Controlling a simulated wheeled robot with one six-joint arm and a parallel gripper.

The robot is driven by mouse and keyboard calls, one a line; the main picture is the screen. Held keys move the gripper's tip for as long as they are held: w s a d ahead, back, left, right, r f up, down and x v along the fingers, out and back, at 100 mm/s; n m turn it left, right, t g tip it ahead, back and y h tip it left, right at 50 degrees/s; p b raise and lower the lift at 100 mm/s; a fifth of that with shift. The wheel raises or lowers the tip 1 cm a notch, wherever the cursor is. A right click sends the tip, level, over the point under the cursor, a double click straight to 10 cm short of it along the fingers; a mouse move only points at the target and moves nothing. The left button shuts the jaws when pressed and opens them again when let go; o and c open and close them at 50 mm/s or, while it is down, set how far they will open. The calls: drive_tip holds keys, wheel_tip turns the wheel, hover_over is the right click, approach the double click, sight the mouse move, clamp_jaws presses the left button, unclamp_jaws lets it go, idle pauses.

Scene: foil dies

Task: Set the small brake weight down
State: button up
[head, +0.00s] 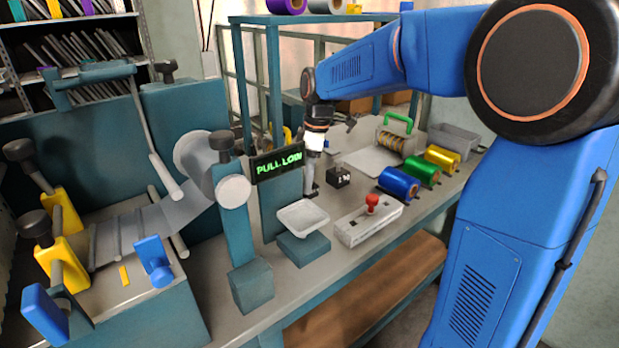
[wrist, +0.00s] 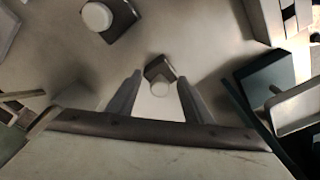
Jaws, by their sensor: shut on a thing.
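My gripper (head: 311,180) points down over the bench behind the white pan. In the wrist view its two fingers (wrist: 159,80) are shut on the small brake weight (wrist: 158,68), a small dark block with a pale round knob. In the head view the small weight is mostly hidden at the fingertips. I cannot tell whether its underside touches the bench top. A larger dark weight (head: 338,177) with white lettering stands just right of my gripper; a block with a pale knob (wrist: 118,18) in the wrist view looks like it.
A white pan on a teal base (head: 302,216) stands in front of my gripper. A control box (head: 368,225) with a red button is to its right. Blue, green and gold foil rolls (head: 398,183) lie further right. A sign reading PULL LOW (head: 278,164) stands at left.

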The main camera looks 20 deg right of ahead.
sight(314, 185)
drive_tip(key=shift+f, duration=0.15)
drive_tip(key=o, duration=1.6)
wheel_tip(314, 185, up, 12)
drive_tip(key=d, duration=0.1)
drive_tip(key=s+d+f+m+t, duration=0.1)
drive_tip(key=s+f+m, duration=0.3)
drive_tip(key=s, duration=0.6)
drive_tip(key=s+d+f+m+t, duration=0.1)
drive_tip(key=s+d+f+m, duration=0.3)
drive_tip(key=s, duration=0.7)
drive_tip(key=s+d+f+m+t+h, duration=0.1)
drive_tip(key=s+f+m, duration=0.4)
drive_tip(key=s, duration=0.5)
drive_tip(key=shift+s+d+f+t, duration=0.2)
drive_tip(key=shift+d+f+t, duration=0.45)
drive_tip(key=shift+d, duration=0.2)
